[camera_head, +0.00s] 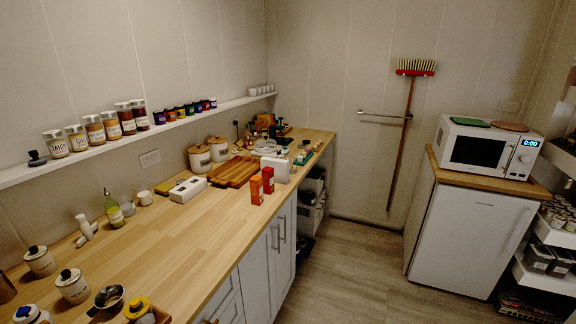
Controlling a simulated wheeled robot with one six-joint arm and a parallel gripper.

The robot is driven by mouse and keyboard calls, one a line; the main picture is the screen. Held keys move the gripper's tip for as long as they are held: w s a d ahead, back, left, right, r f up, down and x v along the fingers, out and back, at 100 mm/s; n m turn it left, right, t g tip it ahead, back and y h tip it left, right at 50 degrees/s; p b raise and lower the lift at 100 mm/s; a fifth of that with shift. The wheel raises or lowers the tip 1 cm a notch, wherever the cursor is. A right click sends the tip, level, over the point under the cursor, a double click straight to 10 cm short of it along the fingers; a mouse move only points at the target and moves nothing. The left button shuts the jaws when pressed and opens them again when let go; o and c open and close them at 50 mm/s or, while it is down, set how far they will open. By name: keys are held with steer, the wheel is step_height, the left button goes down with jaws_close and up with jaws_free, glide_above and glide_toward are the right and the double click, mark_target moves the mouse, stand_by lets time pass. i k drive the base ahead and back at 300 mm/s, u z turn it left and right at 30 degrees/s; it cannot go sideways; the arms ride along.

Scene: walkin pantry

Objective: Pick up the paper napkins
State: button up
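No item can be read for certain as the paper napkins at this size. A white block-like stack (277,168) stands on the wooden counter behind two small orange-red boxes, and it may be the napkins. A low white box (188,190) with small dark marks on top lies farther left on the counter, beside a wooden board. My gripper is not in view, so its state and its distance from these things do not show.
The wooden counter (178,240) runs along the left wall. Orange-red boxes (257,189) stand near its front edge, beside a slatted wooden board (235,171). Jars line the shelf above. A white fridge (468,238) with a microwave stands right. The floor (350,275) between is clear.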

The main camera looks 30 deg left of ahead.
mark_target(281, 167)
steer(key=u, duration=0.1)
steer(key=i, duration=1.9)
steer(key=u, duration=1)
steer(key=i, duration=1)
steer(key=u, duration=1.5)
steer(key=i, duration=0.55)
steer(key=u, duration=0.4)
